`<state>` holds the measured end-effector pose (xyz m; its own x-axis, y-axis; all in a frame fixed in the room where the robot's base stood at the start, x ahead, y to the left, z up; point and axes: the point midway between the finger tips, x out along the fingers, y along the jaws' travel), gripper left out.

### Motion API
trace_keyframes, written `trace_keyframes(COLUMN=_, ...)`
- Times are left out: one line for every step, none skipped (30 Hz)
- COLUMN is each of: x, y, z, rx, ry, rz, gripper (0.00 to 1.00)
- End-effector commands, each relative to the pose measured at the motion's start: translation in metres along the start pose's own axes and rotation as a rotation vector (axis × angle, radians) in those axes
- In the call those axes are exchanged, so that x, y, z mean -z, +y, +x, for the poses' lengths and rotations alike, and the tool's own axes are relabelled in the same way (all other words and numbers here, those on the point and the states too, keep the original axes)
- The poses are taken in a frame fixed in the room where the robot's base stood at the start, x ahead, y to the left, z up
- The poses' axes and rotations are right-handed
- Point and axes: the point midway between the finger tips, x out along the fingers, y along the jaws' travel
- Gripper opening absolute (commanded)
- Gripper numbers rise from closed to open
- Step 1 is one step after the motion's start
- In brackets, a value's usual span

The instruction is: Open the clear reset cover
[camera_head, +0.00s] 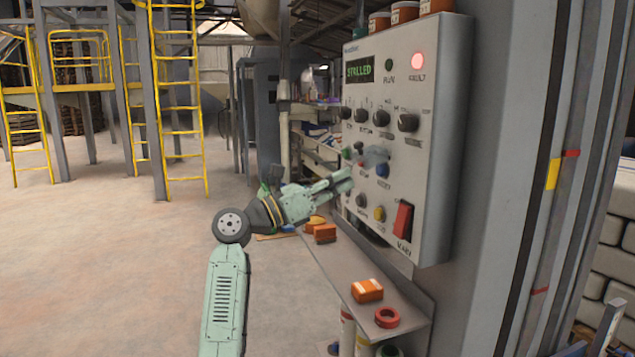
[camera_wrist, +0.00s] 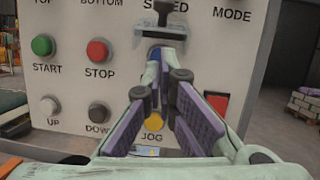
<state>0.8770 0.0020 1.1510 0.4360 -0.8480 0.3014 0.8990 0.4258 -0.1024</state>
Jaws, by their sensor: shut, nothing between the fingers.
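The clear reset cover (camera_head: 375,155) is a small see-through flap on the front of the grey control panel (camera_head: 440,190). In the head view it sticks out just above the blue button (camera_head: 383,170); its exact angle is hard to tell. My gripper (camera_head: 348,180) is shut and empty, its tips just left of and slightly below the cover. In the wrist view my gripper (camera_wrist: 163,62) points at the panel, with its tips over the blue button area. The fingers hide part of that area, and I cannot tell whether they touch the cover.
The display (camera_head: 359,69) reads STALLED and the red fault lamp (camera_head: 417,61) is lit. Knobs, the green start button (camera_wrist: 42,45) and red stop button (camera_wrist: 98,50) surround the area. A red rocker switch (camera_head: 403,220) sits lower right. A shelf (camera_head: 345,275) juts out below.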

Motion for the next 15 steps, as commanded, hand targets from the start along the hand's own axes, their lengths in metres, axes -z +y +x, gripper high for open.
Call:
trace_keyframes(x=-0.014, y=-0.001, z=0.007, rx=0.000, ry=-0.003, rz=0.003, gripper=0.00)
trace_keyframes(x=-0.017, y=-0.001, z=0.010, rx=0.000, ry=-0.003, rz=0.003, gripper=0.00)
trace_keyframes(x=-0.020, y=0.000, z=0.013, rx=-0.002, ry=-0.002, rz=0.003, gripper=0.00)
trace_keyframes(x=-0.021, y=0.000, z=0.015, rx=-0.002, ry=-0.002, rz=0.002, gripper=0.00)
trace_keyframes(x=-0.023, y=0.000, z=0.017, rx=-0.002, ry=-0.002, rz=0.002, gripper=0.00)
trace_keyframes(x=-0.025, y=0.000, z=0.019, rx=-0.002, ry=-0.002, rz=0.002, gripper=0.00)
trace_keyframes(x=-0.026, y=0.000, z=0.020, rx=-0.002, ry=-0.002, rz=0.002, gripper=0.00)
trace_keyframes(x=-0.026, y=0.000, z=0.021, rx=-0.002, ry=-0.003, rz=0.002, gripper=0.00)
trace_keyframes(x=-0.027, y=0.000, z=0.022, rx=-0.002, ry=-0.003, rz=0.002, gripper=0.00)
trace_keyframes(x=-0.027, y=0.000, z=0.022, rx=-0.002, ry=-0.003, rz=0.002, gripper=0.00)
trace_keyframes(x=-0.028, y=0.000, z=0.022, rx=-0.002, ry=-0.003, rz=0.002, gripper=0.00)
trace_keyframes(x=-0.028, y=0.000, z=0.022, rx=-0.002, ry=-0.003, rz=0.002, gripper=0.00)
trace_keyframes(x=-0.027, y=0.000, z=0.022, rx=-0.002, ry=-0.003, rz=0.002, gripper=0.00)
trace_keyframes(x=-0.027, y=0.000, z=0.022, rx=-0.002, ry=-0.003, rz=0.002, gripper=0.00)
trace_keyframes(x=-0.027, y=0.000, z=0.022, rx=-0.002, ry=-0.003, rz=0.002, gripper=0.00)
